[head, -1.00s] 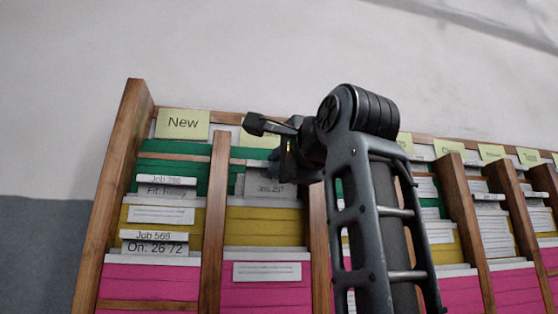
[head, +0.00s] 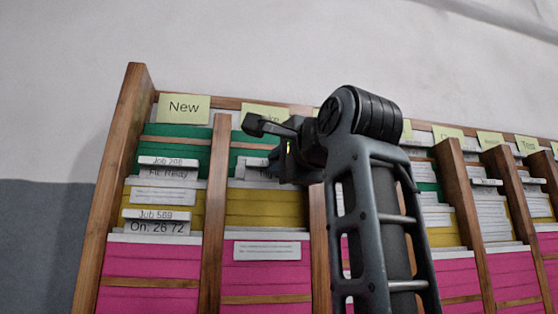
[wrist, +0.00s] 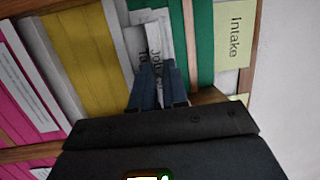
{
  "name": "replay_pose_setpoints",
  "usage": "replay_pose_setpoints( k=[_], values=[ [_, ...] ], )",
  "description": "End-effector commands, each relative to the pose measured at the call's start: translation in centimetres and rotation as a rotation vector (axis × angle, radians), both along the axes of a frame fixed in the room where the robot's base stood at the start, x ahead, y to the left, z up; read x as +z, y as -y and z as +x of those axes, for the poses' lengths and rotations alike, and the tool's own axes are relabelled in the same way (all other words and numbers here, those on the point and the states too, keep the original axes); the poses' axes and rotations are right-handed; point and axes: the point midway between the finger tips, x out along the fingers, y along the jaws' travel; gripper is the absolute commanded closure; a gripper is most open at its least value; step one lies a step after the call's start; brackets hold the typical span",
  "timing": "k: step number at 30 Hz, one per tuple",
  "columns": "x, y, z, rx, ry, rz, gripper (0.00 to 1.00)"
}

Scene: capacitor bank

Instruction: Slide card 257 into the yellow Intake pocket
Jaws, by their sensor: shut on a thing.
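My gripper (wrist: 158,88) is shut on a pale card (wrist: 155,42) in the wrist view. The card's print, starting with "Job", is partly covered by the fingers, so I cannot read its number. In the head view my gripper (head: 277,168) is at the second column, at the top of the yellow Intake pocket (head: 266,208). The pocket also shows in the wrist view (wrist: 88,55). My gripper hides most of the held card in the head view, and I cannot tell how deep it sits. The Intake label (wrist: 234,38) shows clearly in the wrist view.
The New column (head: 183,108) is on the left, with cards in its pockets. A wooden divider (head: 215,190) stands left of the Intake column, and a pink pocket (head: 265,275) lies below. Further card columns (head: 485,200) run to the right, partly behind my arm.

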Motion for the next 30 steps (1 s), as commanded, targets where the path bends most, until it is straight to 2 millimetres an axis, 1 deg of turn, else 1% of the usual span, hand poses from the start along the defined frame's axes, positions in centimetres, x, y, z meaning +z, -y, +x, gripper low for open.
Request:
replay_pose_setpoints(
  k=[4, 5, 12, 14, 20, 23, 26, 30],
  values=[
    [0.0, 0.0, 0.0, 0.000, 0.000, 0.000, 1.00],
    [0.0, 0.0, 0.0, 0.000, 0.000, 0.000, 0.84],
    [0.0, 0.0, 0.0, 0.000, 0.000, 0.000, 0.61],
    [0.0, 0.0, 0.0, 0.000, 0.000, 0.000, 0.56],
    [0.0, 0.0, 0.0, 0.000, 0.000, 0.000, 0.56],
    [-0.1, 0.2, -0.3, 0.000, 0.001, 0.000, 0.56],
    [-0.3, 0.7, -1.3, 0.000, 0.003, 0.001, 0.56],
    [-0.6, 1.8, -3.3, 0.000, 0.003, 0.003, 0.56]
  ],
)
